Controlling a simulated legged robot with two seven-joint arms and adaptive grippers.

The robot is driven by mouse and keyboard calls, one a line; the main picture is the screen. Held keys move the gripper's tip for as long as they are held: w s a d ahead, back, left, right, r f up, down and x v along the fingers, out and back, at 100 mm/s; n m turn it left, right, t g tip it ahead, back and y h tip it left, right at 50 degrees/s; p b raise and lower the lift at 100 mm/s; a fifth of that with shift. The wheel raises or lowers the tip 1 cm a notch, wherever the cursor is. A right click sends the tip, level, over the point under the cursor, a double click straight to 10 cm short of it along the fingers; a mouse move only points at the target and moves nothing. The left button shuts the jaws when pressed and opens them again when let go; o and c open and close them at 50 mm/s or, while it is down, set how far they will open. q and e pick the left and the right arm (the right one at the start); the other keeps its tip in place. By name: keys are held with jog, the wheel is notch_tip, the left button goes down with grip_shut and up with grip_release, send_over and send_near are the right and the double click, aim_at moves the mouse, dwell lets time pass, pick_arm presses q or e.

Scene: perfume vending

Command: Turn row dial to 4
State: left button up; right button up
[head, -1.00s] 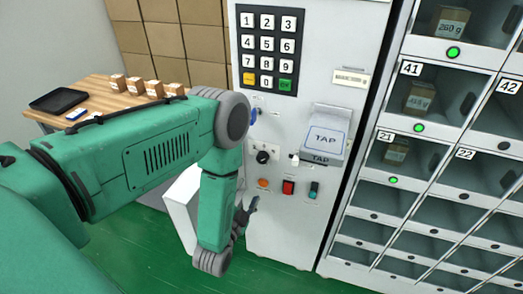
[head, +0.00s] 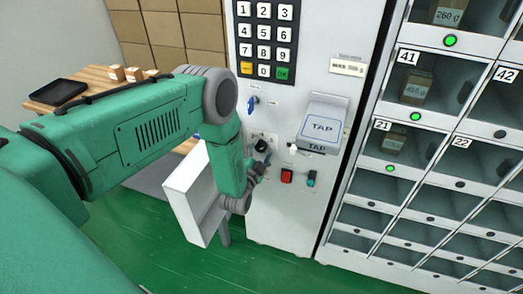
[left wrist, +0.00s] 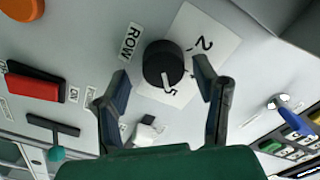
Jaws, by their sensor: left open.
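The row dial is a round black knob on the grey machine front. In the left wrist view the dial (left wrist: 163,65) sits beside the word ROW, on a white label showing the numbers 2 and 5. Its white pointer mark lies on the side near the 5. My left gripper (left wrist: 162,78) is open, its two dark fingers on either side of the dial; I cannot tell whether they touch it. In the head view the dial (head: 261,144) is just above the dark fingers of my left gripper (head: 263,161). My right gripper is not in view.
A red switch (left wrist: 34,85) and an orange button (left wrist: 22,8) lie left of the dial. A blue key (left wrist: 297,121) sits at right. The TAP reader (head: 323,125) juts out. A white open box (head: 195,195) stands beside my forearm. Lockers (head: 440,125) fill the right.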

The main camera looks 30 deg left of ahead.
pick_arm(q)
jog(key=shift+a+f, duration=0.1)
jog(key=shift+a, duration=0.3)
jog(key=c, duration=0.4)
jog(key=shift+a, duration=0.2)
jog(key=c, duration=0.7)
jog(key=shift+s+a+f, duration=0.1)
jog(key=shift+c, duration=0.2)
jog(key=shift+d, duration=0.25)
jog(key=shift+d+n, duration=0.1)
jog(key=shift+n, duration=0.4)
jog(key=n+b, duration=0.1)
jog(key=n, duration=0.2)
jog(key=shift+b, duration=0.3)
jog(key=n, duration=0.2)
jog(key=shift+n+b, duration=0.3)
jog(key=shift+b, duration=0.1)
jog(key=shift+n+b, duration=0.5)
jog(key=shift+n, duration=1.1)
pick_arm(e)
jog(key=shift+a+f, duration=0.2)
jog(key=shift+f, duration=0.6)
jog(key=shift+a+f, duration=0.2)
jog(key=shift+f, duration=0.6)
